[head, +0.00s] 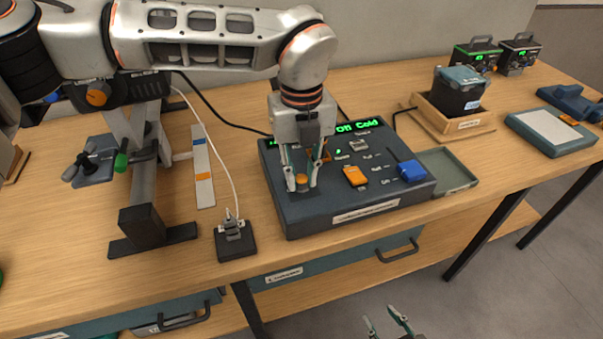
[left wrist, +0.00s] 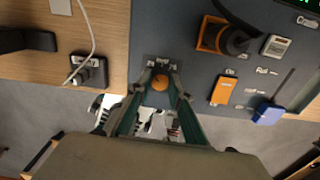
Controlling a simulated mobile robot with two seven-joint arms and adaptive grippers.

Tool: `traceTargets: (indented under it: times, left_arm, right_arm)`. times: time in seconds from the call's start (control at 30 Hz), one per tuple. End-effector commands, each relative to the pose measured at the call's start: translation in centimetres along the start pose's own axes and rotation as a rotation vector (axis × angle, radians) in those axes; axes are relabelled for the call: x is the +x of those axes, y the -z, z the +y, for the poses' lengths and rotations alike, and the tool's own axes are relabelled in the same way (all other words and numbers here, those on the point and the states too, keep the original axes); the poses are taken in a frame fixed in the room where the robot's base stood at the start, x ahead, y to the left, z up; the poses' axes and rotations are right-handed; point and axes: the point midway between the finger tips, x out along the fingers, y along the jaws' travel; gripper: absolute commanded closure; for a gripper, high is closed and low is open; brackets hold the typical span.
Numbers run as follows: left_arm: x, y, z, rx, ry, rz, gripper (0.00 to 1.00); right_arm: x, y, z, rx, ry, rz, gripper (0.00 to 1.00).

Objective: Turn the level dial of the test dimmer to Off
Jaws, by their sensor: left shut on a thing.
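The test dimmer (head: 335,208) is a dark blue-grey box on the bench, with a green display (head: 357,126) that reads "Off Cold" where visible. Its level dial (head: 302,179) is a small orange knob near the front left corner. It also shows in the left wrist view (left wrist: 160,82), under a "Level" label. My left gripper (head: 301,186) points down over the dial, its fingers shut on either side of it. The left wrist view also shows these fingers (left wrist: 159,98). My right gripper (head: 387,325) is at the bottom edge, low in front of the bench, fingers apart and empty.
The panel also bears an orange switch (head: 355,176), a blue slider knob (head: 411,170) and a black-handled control in an orange frame (left wrist: 228,38). A small switch box (head: 235,240) stands left of the dimmer. A green-grey tray (head: 447,172) lies to its right.

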Motion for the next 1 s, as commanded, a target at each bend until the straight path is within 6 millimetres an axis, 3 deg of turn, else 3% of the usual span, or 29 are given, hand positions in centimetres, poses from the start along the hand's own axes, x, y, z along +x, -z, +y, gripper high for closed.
traceTargets:
  times: [0.6, 1.0]
  left_arm:
    - [-0.02, -0.04, -0.01, -0.567, 0.001, 0.0, 1.0]
    - [0.0, -0.05, -0.01, -0.791, 0.001, 0.0, 1.0]
  right_arm:
    - [0.13, 0.12, 0.14, -0.004, -0.003, 0.005, 0.6]
    - [0.2, 0.06, 0.2, -0.005, -0.004, 0.004, 0.6]
